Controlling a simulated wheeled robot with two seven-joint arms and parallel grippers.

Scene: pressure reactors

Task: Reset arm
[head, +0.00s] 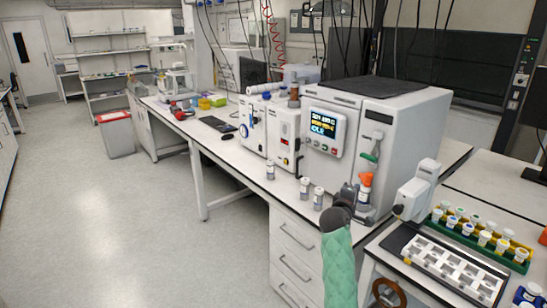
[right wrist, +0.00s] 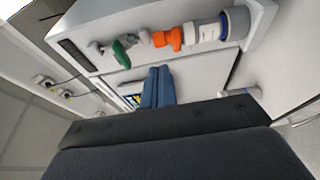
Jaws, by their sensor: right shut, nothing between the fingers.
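My right arm with its green sleeve comes up from the bottom of the head view. My right gripper (head: 347,194) is dark and seen from behind, in front of the white pressure reactor (head: 400,120) at its lower front. In the right wrist view the two blue fingers (right wrist: 161,86) are together with nothing between them. An orange fitting (head: 365,180) and a green valve handle (head: 372,152) are on the reactor's front, to the right of my gripper. In the wrist view they lie beyond the fingers, apart from them. My left gripper is not in view.
Several white-capped vials, one of them here (head: 319,197), stand near the bench's front edge, left of my gripper. A white rack (head: 452,268) and a green rack (head: 478,246) of vials are at the right.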

